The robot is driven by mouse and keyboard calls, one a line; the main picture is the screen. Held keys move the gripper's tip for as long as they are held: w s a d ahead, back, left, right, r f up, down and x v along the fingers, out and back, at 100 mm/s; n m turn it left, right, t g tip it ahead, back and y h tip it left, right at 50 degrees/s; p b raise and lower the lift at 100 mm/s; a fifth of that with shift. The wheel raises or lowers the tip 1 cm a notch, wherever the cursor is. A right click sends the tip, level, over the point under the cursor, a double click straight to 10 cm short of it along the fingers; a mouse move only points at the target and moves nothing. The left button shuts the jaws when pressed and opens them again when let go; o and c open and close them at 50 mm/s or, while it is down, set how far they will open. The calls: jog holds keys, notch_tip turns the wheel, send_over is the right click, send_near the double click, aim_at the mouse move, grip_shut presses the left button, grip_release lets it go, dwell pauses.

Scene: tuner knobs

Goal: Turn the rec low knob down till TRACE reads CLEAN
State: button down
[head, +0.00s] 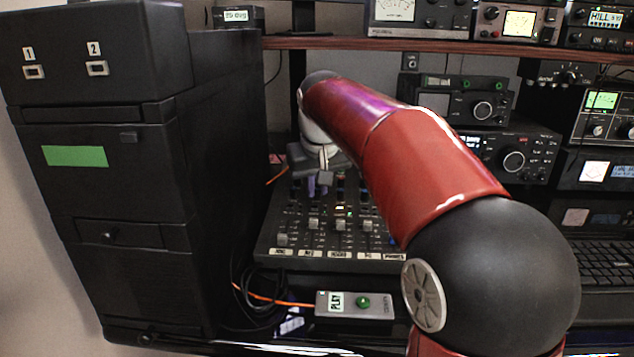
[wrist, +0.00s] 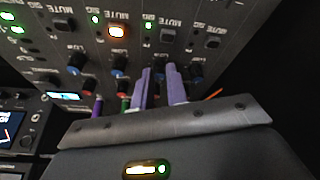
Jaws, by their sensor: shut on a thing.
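The mixer (head: 327,256) stands on the desk with labelled channel strips, and its face shows in the wrist view (wrist: 95,38). Blue-capped knobs labelled LOW sit in a row there, such as one left of my fingers (wrist: 120,66) and one right of them (wrist: 196,70). My gripper (wrist: 160,75) has its purple fingers closed around a knob in this row. The fingers hide that knob, and I cannot read its channel name. In the head view my gripper (head: 319,184) is at the mixer's upper part. I cannot make out a TRACE reading.
A black cabinet (head: 130,180) rises close on the mixer's left. A small grey box with a PLAY label and green button (head: 362,301) sits in front. A shelf edge (head: 400,44) runs above. Radios (head: 510,150) and a keyboard (head: 604,262) are on the right.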

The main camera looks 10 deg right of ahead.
dwell(0.4)
jog(key=c, duration=1.4)
grip_release()
jog(key=v, duration=0.8)
jog(key=shift+p, duration=0.45)
